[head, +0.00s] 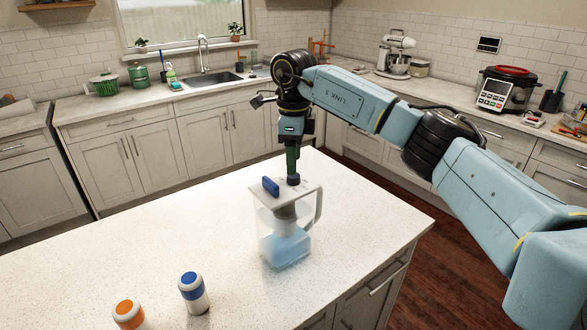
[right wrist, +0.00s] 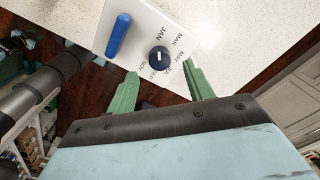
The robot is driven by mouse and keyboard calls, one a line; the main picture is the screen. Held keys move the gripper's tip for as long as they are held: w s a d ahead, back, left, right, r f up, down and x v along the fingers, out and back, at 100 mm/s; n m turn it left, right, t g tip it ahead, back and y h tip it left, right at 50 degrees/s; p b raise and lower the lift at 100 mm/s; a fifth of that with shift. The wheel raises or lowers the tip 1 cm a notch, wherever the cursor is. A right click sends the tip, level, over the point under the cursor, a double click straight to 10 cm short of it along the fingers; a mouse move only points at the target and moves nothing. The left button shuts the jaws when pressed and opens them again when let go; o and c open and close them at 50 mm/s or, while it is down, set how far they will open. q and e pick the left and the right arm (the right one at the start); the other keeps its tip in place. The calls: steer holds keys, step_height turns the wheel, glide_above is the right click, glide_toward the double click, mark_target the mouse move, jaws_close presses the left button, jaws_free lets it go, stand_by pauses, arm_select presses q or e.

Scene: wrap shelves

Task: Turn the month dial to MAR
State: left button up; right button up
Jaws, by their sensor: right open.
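A clear pitcher (head: 284,240) with bluish water stands upright on the island. Its white lid (head: 262,200) carries a blue tab (head: 270,186), also seen in the right wrist view (right wrist: 118,36). In that view the dark round month dial (right wrist: 159,58) sits on the lid (right wrist: 182,22). Its white mark points toward JAN; MAR and MAY are printed to the right. My right gripper (head: 293,176) points down over the dial. Its green fingers (right wrist: 162,72) are open, one to each side of the dial in the picture; I cannot tell whether they touch it. My left gripper is out of view.
An orange-capped bottle (head: 128,314) and a blue-capped bottle (head: 193,292) stand on the white island top (head: 150,250) at front left. The top around the pitcher is otherwise clear. The pitcher's handle (head: 318,205) is on its right side.

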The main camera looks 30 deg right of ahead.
mark_target(293, 178)
steer(key=shift+f, duration=1.95)
steer(key=c, duration=1)
steer(key=shift+m+p, duration=0.4)
steer(key=shift+m, duration=0.2)
steer(key=m+p, duration=0.1)
steer(key=m, duration=0.2)
steer(key=shift+r+m, duration=0.1)
steer(key=shift+m, duration=0.3)
steer(key=m+p, duration=0.1)
steer(key=m, duration=0.3)
steer(key=shift+m+p, duration=0.3)
steer(key=shift+p, duration=0.05)
